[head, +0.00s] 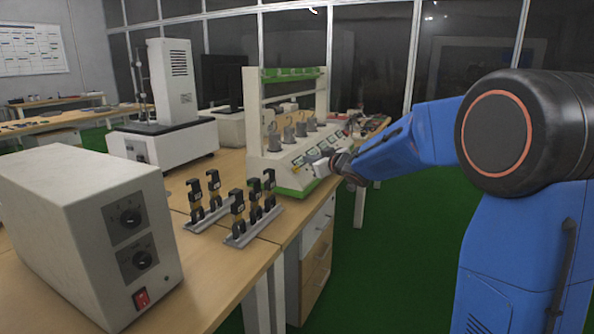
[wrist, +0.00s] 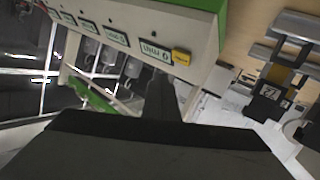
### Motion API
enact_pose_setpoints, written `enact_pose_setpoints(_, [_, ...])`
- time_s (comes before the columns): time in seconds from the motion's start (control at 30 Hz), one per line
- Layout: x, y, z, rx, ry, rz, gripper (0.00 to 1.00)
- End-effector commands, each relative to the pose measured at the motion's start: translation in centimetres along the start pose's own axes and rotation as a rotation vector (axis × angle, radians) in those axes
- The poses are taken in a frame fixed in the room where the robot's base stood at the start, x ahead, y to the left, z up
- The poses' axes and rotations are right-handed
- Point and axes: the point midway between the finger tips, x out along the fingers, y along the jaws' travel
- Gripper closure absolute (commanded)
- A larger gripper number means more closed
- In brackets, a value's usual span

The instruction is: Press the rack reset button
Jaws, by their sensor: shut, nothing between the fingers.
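The rack (head: 278,172) is a white frame with green trim, a sloped front panel and several grey weights with hooks. In the wrist view its white panel (wrist: 207,40) carries a row of green-edged labels. A small yellow button (wrist: 181,57) sits beside the end label. My gripper (wrist: 160,82) is shut and empty, its dark fingertips close to the button and label. I cannot tell whether they touch the panel. In the head view my gripper (head: 320,169) is at the rack's front; the button cannot be made out there.
A white box with two knobs and a red switch (head: 95,225) stands at the near left. Black clamp-like parts on metal rails (head: 245,230) lie on the wooden bench (head: 225,290). A tall white machine (head: 172,85) stands behind. Green floor (head: 390,260) is open right of the bench.

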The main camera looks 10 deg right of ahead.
Motion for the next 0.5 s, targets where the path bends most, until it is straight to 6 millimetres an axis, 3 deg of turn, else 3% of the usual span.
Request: enact_pose_setpoints(0.5, [-1.6,1.2,-1.2,0.0,0.0,0.0,1.0])
